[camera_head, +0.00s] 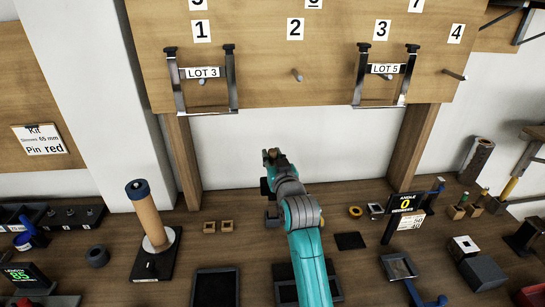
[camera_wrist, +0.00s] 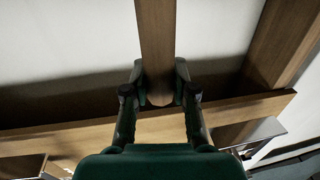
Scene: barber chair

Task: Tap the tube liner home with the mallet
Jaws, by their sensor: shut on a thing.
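A tan tube (camera_head: 155,225) stands on a black base at the left of the bench, leaning slightly in the picture. A dark blue liner (camera_head: 138,190) shows at its top end; how deep it sits inside is hidden. My gripper (camera_head: 271,170) is well to the right of the tube, over the bench before the pegboard. In the wrist view my gripper (camera_wrist: 160,92) is shut on a plain wooden bar (camera_wrist: 156,40), which looks like the mallet's handle. Its rounded end shows between the fingers. The mallet's head cannot be made out in either view.
A numbered wooden pegboard (camera_head: 260,70) with metal brackets stands behind, on wooden posts. A length display (camera_head: 22,277) is at the left, an angle display (camera_head: 405,203) at the right. Two small wooden blocks (camera_head: 218,227) and a black tray (camera_head: 215,288) lie between tube and arm.

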